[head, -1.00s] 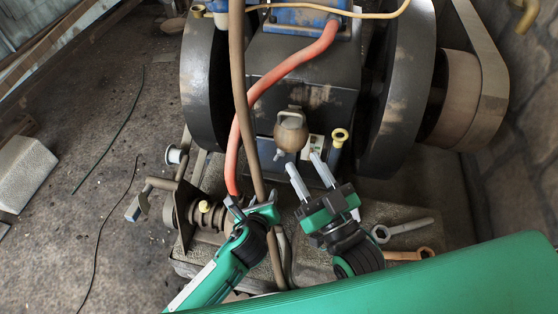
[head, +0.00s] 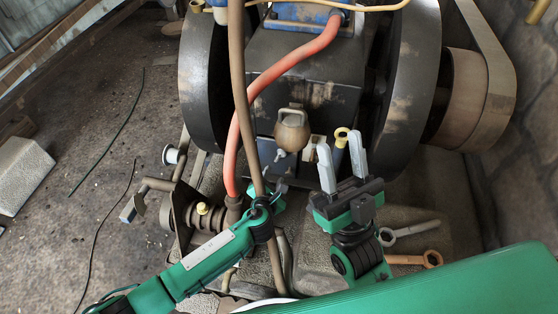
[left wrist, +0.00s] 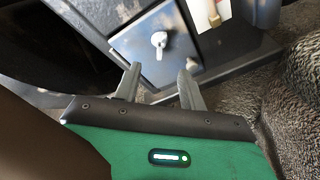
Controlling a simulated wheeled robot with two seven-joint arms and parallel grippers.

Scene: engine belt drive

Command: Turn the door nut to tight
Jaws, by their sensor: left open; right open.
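The door nut (left wrist: 158,40) is a small pale winged piece on the dark square door (left wrist: 150,58) in the left wrist view. In the head view the nut (head: 280,154) shows small below the round brass cup, on the front of the engine. My left gripper (left wrist: 158,78) is open, with its two fingertips just short of the nut in the picture and nothing between them. In the head view the left gripper (head: 276,190) is partly hidden by the brown hose. My right gripper (head: 341,150) is open and empty, to the right of the nut.
The red hose (head: 262,90) and the brown hose (head: 240,100) run down close beside my left gripper. Flywheels (head: 410,90) flank the engine. A grey wrench (head: 410,230) and a copper-coloured wrench (head: 410,260) lie at the lower right.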

